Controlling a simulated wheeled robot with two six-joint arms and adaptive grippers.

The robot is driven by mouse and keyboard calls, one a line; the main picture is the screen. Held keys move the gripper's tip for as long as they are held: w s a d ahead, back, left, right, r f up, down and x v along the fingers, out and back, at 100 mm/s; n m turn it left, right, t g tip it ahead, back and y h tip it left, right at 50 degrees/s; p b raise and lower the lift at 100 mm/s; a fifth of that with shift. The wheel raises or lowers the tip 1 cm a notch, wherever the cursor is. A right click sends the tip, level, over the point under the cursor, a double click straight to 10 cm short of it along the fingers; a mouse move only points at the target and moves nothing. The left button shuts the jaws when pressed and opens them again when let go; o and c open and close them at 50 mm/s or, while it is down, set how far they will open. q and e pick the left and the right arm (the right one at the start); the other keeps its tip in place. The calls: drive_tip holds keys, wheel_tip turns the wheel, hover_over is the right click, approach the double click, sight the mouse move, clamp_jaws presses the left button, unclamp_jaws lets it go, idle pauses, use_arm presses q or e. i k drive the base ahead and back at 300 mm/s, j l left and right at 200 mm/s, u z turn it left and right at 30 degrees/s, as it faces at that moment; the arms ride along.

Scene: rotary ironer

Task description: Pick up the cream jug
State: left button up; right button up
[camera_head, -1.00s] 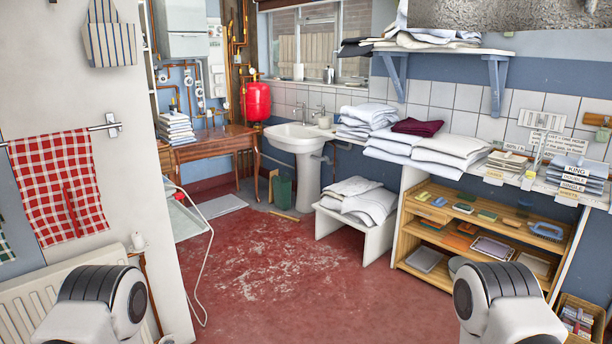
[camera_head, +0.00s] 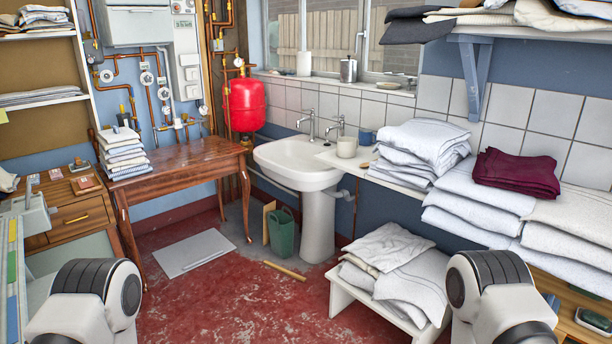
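A small cream-coloured vessel (camera_head: 347,147), which looks like the cream jug, stands upright on the white ledge just right of the sink (camera_head: 296,160). It is small in the view, and I cannot make out a spout. A blue-grey mug (camera_head: 367,137) stands close behind it to the right. Only joints of my two arms show at the bottom left and bottom right. Neither gripper is in view, and nothing of mine is near the jug.
Folded white linen (camera_head: 425,140) is stacked right of the jug. A low white bench (camera_head: 372,310) with linen stands below. A wooden table (camera_head: 190,168) is left of the sink. Red floor is open ahead.

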sight(347, 147)
drive_tip(key=i, duration=0.8)
drive_tip(key=i+j+z, duration=0.15)
drive_tip(key=i, duration=0.7)
